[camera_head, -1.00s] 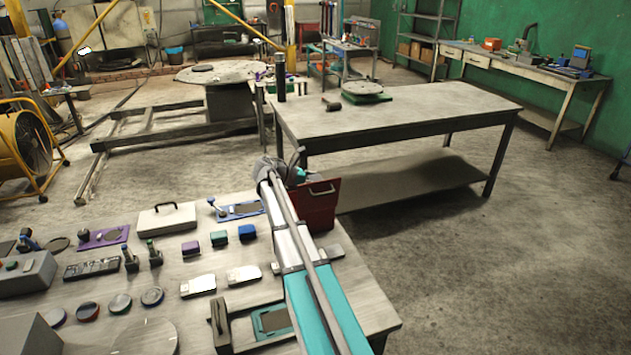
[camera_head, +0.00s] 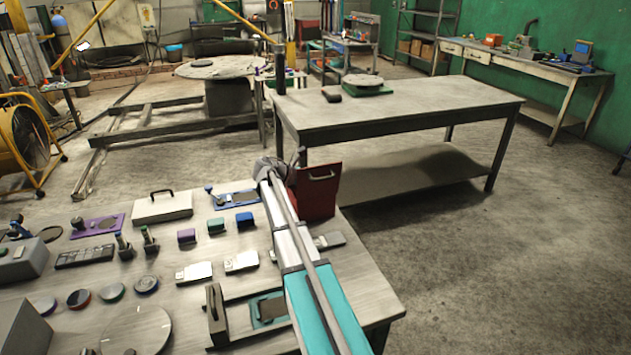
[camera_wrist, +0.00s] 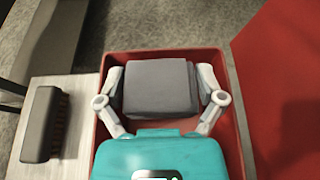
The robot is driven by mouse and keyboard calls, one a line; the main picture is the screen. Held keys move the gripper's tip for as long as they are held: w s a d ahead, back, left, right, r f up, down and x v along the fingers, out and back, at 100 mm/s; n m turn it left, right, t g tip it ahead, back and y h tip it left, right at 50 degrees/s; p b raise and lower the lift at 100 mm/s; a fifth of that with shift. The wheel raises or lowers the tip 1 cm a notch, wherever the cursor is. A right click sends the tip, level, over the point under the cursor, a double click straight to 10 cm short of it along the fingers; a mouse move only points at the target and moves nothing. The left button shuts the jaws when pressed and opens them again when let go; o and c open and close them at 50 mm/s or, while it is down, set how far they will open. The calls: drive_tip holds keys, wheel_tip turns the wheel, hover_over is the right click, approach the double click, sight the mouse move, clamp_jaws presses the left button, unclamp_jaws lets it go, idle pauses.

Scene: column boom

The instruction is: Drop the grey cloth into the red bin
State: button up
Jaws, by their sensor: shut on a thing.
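The grey cloth (camera_wrist: 160,85) is a folded, block-like bundle in the wrist view. My gripper (camera_wrist: 161,78) is shut on it, one finger on each side. The red bin (camera_wrist: 103,132) frames the cloth and fingers from above, so the cloth is over or inside its opening; the exact height is unclear. In the head view the red bin (camera_head: 318,192) stands at the far right part of the near bench, with a handle on its raised panel. My arm hides the gripper and cloth there.
The bin's tall red panel (camera_wrist: 285,75) rises close at the right in the wrist view. A dark brush-like block (camera_wrist: 45,125) lies to the left. The near bench (camera_head: 185,260) holds several small items.

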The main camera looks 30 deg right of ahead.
drive_tip(key=o, duration=0.8)
idle(0.4)
